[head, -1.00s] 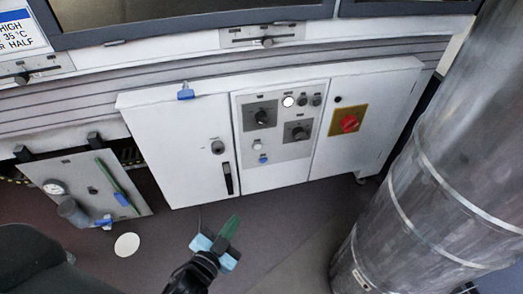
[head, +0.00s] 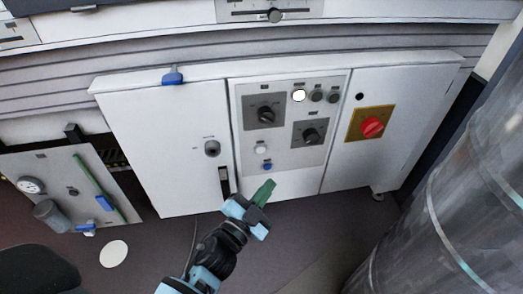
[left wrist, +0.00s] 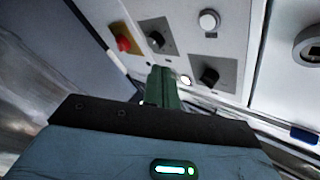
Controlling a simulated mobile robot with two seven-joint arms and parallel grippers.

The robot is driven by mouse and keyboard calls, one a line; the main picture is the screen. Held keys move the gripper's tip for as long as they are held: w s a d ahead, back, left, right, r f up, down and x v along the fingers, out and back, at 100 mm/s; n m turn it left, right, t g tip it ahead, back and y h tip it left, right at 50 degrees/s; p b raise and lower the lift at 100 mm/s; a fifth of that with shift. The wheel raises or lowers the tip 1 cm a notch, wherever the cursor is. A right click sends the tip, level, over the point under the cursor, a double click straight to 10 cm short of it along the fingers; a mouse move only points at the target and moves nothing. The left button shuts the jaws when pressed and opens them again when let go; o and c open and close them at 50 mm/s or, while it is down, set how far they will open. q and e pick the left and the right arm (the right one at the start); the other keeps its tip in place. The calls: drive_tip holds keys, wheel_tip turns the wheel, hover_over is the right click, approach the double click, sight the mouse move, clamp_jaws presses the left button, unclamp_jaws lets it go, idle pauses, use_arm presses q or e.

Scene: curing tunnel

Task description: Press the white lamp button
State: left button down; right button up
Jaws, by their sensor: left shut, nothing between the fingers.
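A pale white round button (head: 261,149) sits low on the cabinet's grey control panel (head: 288,168), just above a small blue button (head: 267,165). The white button also shows in the left wrist view (left wrist: 208,20). A bright white round lamp (head: 299,95) glows at the panel's top; it also shows in the wrist view (left wrist: 186,80). My left gripper (head: 264,192), with green fingers, is shut and empty. In the head view it appears below the panel and in front of the cabinet, apart from the buttons. In the wrist view its fingers (left wrist: 163,86) point toward the panel. My right gripper is out of view.
Two black knobs (head: 265,114) (head: 310,132) and a red rotary switch (head: 372,127) are near the buttons. A black door handle (head: 225,182) is on the left door. A large metal pipe (head: 460,190) stands at right. A hinged gauge plate (head: 70,185) is at left.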

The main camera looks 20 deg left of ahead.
sight(261, 150)
use_arm(q)
drive_tip(key=shift+a, duration=0.1)
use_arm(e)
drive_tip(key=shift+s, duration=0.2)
use_arm(q)
drive_tip(key=w+a, duration=0.1)
drive_tip(key=w, duration=0.1)
drive_tip(key=w+a, duration=0.2)
drive_tip(key=w, duration=0.1)
drive_tip(key=w+a+b, duration=0.1)
drive_tip(key=w, duration=0.1)
drive_tip(key=shift+w+a, duration=0.15)
drive_tip(key=shift+a, duration=0.25)
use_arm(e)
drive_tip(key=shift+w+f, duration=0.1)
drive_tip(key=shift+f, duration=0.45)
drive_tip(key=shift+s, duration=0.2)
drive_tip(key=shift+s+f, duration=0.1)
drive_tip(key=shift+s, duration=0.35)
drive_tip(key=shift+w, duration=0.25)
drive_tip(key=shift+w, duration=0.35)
